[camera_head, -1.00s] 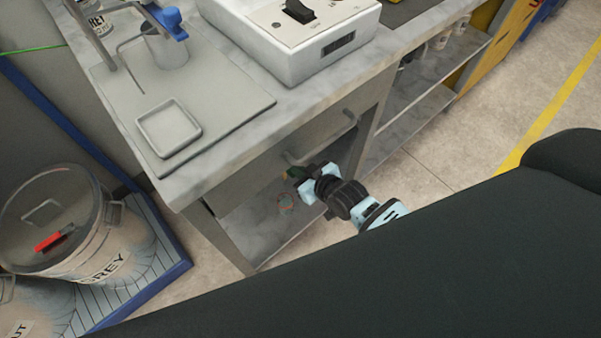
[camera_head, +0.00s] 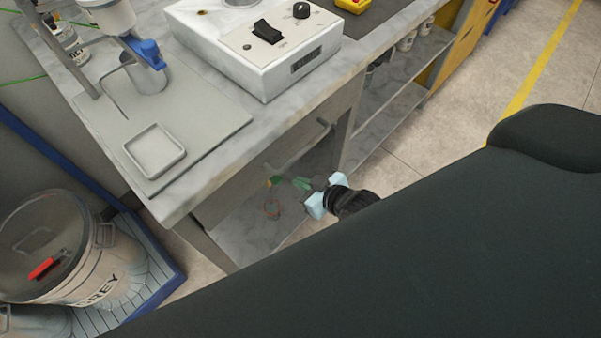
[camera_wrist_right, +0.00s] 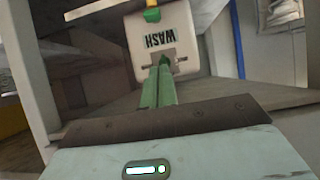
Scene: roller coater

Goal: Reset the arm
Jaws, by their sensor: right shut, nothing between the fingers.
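My right gripper (camera_head: 301,184) is at the open lower shelf of the bench, below the drawer handle. In the right wrist view its green fingers (camera_wrist_right: 158,88) are together and hold nothing. Whether the fingertips touch the container cannot be told. Part of my right arm is hidden behind my dark body in the head view. My left gripper is not in view.
The bench shelf (camera_head: 240,232) lies under the gripper, and a drawer handle (camera_head: 300,145) juts out above it. A white machine (camera_head: 262,45) and a square tray (camera_head: 155,151) sit on the bench top. Floor (camera_head: 440,125) at right is clear.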

